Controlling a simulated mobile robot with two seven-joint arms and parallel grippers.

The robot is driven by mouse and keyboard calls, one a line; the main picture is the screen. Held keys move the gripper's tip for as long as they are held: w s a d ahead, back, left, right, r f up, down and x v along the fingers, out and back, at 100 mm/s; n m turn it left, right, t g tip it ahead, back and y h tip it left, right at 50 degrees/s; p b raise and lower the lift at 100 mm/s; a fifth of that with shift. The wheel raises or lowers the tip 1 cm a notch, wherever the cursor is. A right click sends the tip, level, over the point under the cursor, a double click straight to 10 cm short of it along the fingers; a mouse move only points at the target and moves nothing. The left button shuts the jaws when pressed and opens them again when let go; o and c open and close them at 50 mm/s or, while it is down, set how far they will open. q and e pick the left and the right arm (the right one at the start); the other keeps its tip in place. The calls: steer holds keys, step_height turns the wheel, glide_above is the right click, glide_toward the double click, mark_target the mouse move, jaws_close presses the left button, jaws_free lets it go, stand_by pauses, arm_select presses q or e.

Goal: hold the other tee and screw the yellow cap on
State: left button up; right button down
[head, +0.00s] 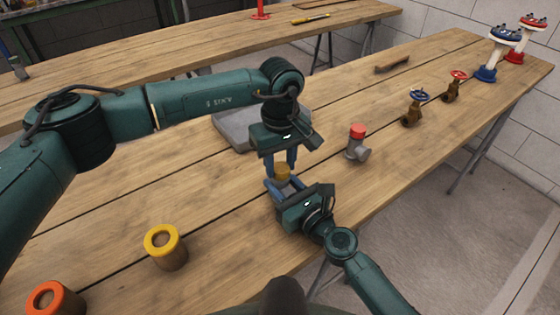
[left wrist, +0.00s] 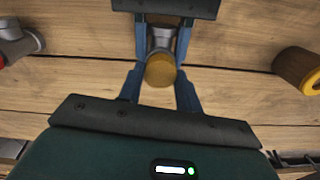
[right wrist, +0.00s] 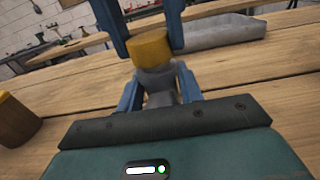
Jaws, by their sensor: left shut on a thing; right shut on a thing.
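The yellow cap (head: 283,173) sits on the upper end of a grey tee, most of which the grippers hide in the head view. The tee shows in the right wrist view (right wrist: 157,84), upright, with the cap (right wrist: 150,49) straight on top. My left gripper (head: 281,168) comes from above and is shut on the cap, one blue finger on each side. My right gripper (head: 284,187) comes from the front and is shut on the tee's body below. I cannot tell how far the cap is threaded. Another grey tee (head: 358,152) with a red cap (head: 357,131) stands to the right.
A yellow-rimmed holder (head: 166,256) and an orange-rimmed holder (head: 68,302) stand at the front left. A grey tray (head: 232,127) lies behind the grippers. The bench's front edge is close to my right arm.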

arm_select(q)
steer(key=m, duration=0.4)
steer(key=shift+m, duration=0.3)
steer(key=m, duration=0.4)
steer(key=shift+d, duration=0.1)
steer(key=m, duration=0.7)
steer(key=o, duration=1)
steer(key=shift+r, duration=0.1)
steer(key=shift+r, duration=2.15)
